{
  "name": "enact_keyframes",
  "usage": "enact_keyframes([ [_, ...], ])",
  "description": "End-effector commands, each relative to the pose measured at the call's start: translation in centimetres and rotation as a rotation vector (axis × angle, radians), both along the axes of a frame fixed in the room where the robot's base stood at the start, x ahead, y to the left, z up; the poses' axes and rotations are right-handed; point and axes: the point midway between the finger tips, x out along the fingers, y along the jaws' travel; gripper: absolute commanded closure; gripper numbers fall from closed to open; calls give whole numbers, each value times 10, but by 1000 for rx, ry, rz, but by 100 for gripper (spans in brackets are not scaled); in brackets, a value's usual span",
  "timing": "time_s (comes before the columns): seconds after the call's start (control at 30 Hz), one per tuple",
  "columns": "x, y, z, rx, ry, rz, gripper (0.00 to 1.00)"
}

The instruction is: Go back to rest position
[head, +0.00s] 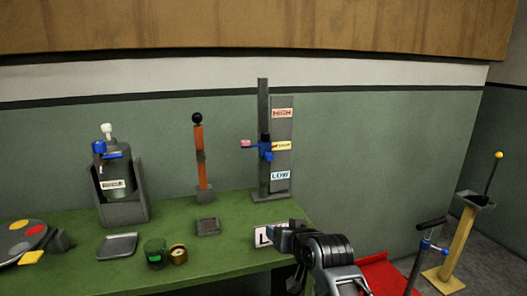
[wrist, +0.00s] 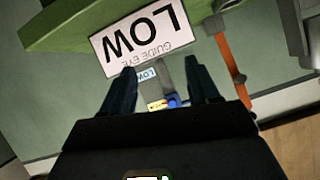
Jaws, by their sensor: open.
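My gripper (head: 284,236) is at the right front of the green table, in front of a white card (head: 262,237) whose "L" shows; my arm hides the rest. In the wrist view my gripper (wrist: 161,72) is open, its two dark fingers apart with nothing held between them. The card (wrist: 145,35) reads "LOW GUIDE EYE" upside down there, just beyond the fingertips. Whether a finger touches it I cannot tell. The guide post (head: 263,140) stands behind, with HIGH, a yellow middle and LOW labels and a blue slider (head: 266,150) at the yellow label.
The green table (head: 215,250) holds a grey bottle (head: 115,178) in a stand, an orange lever (head: 202,155), a grey tray (head: 117,246), and a green cup (head: 155,252). A red panel (head: 385,277) and a yellow-knobbed lever stand (head: 455,245) are right. The wall behind is bare.

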Motion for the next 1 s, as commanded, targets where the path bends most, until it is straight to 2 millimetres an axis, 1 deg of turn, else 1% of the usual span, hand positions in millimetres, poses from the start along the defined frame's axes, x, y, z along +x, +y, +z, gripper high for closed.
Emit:
enact_keyframes([
  [0.03, -19, -11, -22, -5, 1, -13, 40],
  [0.17, -65, -33, -61, -18, -20, -42, 40],
  [0.2, -80, -40, -72, -22, -26, -50, 40],
  [0.27, -103, -50, -86, -27, -34, -63, 40],
  [0.33, -131, -62, -101, -35, -44, -78, 40],
  [0.47, -185, -81, -121, -49, -65, -103, 40],
  [0.5, -202, -87, -126, -54, -70, -111, 40],
  [0.63, -257, -104, -135, -70, -89, -135, 40],
  [0.67, -270, -108, -136, -73, -94, -139, 40],
  [0.7, -288, -113, -137, -79, -99, -146, 40],
  [0.77, -313, -119, -136, -86, -108, -155, 40],
  [0.8, -330, -124, -134, -92, -114, -162, 40],
  [0.87, -355, -129, -131, -100, -123, -171, 40],
  [0.9, -371, -133, -128, -105, -129, -176, 40],
  [0.97, -395, -138, -121, -114, -138, -184, 40],
  [1.0, -411, -141, -116, -120, -144, -189, 40],
])
